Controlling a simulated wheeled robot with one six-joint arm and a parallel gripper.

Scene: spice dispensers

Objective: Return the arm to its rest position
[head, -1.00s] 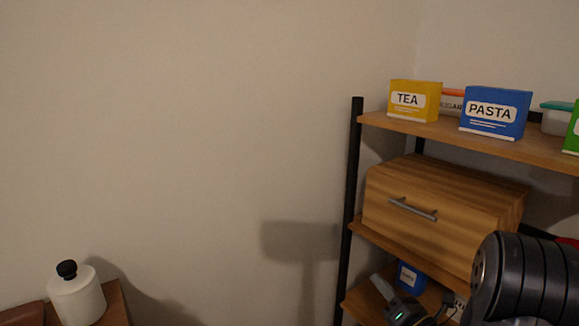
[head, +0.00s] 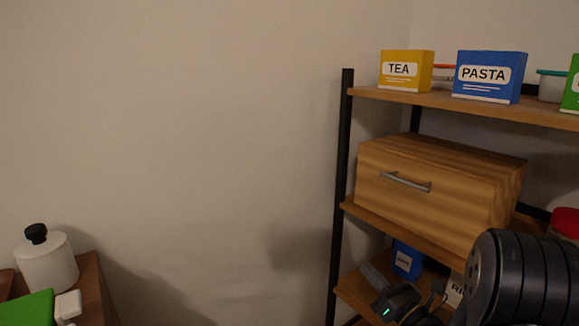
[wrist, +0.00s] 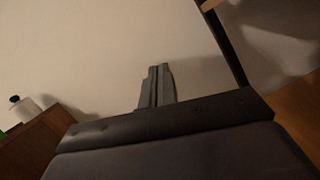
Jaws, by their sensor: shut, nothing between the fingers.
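My gripper (wrist: 157,70) is shut and empty, its two grey fingers together in the wrist view, with plain wall behind them. In the head view my gripper (head: 374,274) shows at the lower right, in front of the shelf rack's lower part. Its dark wrist with a small green light is just below. My black arm (head: 520,280) fills the lower right corner and hides part of the rack. I cannot tell the gap between gripper and rack.
The rack's top shelf (head: 440,100) holds a yellow TEA box (head: 405,72) and a blue PASTA box (head: 489,77). A wooden drawer box (head: 430,190) sits below. A white jar (head: 47,266) stands on a brown cabinet (head: 92,285) at lower left. Bare wall lies between.

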